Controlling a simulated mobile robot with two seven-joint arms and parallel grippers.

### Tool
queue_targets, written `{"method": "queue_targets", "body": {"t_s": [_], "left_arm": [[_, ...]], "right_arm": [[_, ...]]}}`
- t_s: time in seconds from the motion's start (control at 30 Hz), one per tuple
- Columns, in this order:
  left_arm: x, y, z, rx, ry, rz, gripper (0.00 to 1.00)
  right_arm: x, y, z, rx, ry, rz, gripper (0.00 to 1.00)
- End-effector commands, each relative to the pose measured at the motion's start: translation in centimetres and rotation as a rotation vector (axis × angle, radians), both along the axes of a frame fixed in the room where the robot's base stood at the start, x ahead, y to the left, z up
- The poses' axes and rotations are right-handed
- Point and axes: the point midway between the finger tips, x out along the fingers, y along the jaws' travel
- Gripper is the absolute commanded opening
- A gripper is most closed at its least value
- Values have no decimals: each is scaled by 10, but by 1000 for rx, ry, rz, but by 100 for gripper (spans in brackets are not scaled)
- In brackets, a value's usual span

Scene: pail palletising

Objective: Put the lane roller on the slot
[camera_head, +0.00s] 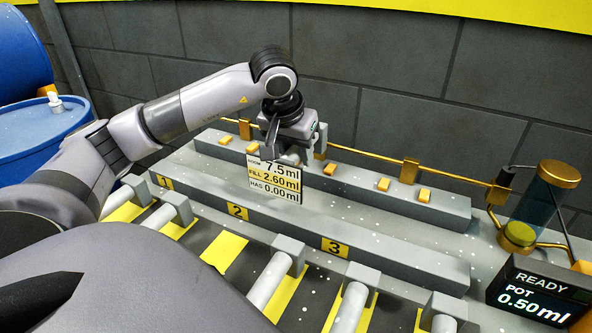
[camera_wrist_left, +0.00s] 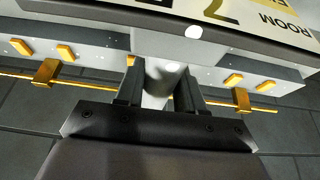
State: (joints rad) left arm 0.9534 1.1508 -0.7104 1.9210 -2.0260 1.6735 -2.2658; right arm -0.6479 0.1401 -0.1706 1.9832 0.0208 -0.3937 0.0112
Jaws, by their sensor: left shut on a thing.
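My left gripper (camera_head: 303,160) is over the grey rail blocks near the back wall, pointing down. In the left wrist view its two dark fingers (camera_wrist_left: 160,88) are shut on a pale grey rounded piece (camera_wrist_left: 158,92). The piece's colour matches the lane rollers, but most of it is hidden, so I cannot tell for sure what it is. Pale rollers lie in the front lanes, such as one roller (camera_head: 268,280) and another (camera_head: 349,307). A bare yellow patch (camera_head: 225,252) without a roller shows below the number 2 label (camera_head: 237,211). My right gripper is not in view.
A sign reading room, fill and has (camera_head: 274,180) stands before the gripper. The back block (camera_head: 440,207) carries several orange tabs, with a brass pipe (camera_head: 450,173) behind. A clear pot (camera_head: 540,205) and a READY display (camera_head: 535,292) stand right. Blue drums (camera_head: 40,135) are left.

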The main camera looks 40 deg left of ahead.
Motion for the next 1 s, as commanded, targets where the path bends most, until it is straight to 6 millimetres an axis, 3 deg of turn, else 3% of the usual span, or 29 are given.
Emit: {"method": "queue_targets", "body": {"t_s": [0.3,0.7,0.73,0.8,1.0], "left_arm": [[0,1,-39,1,-2,1,0],[0,0,-45,0,-4,1,0],[0,0,-46,0,-1,0,41],[0,0,-45,0,0,0,63],[0,0,-45,0,0,0,63]], "right_arm": [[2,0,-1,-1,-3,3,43],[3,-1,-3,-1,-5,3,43],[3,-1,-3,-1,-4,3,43],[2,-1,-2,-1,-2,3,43],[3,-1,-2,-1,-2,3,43]]}}
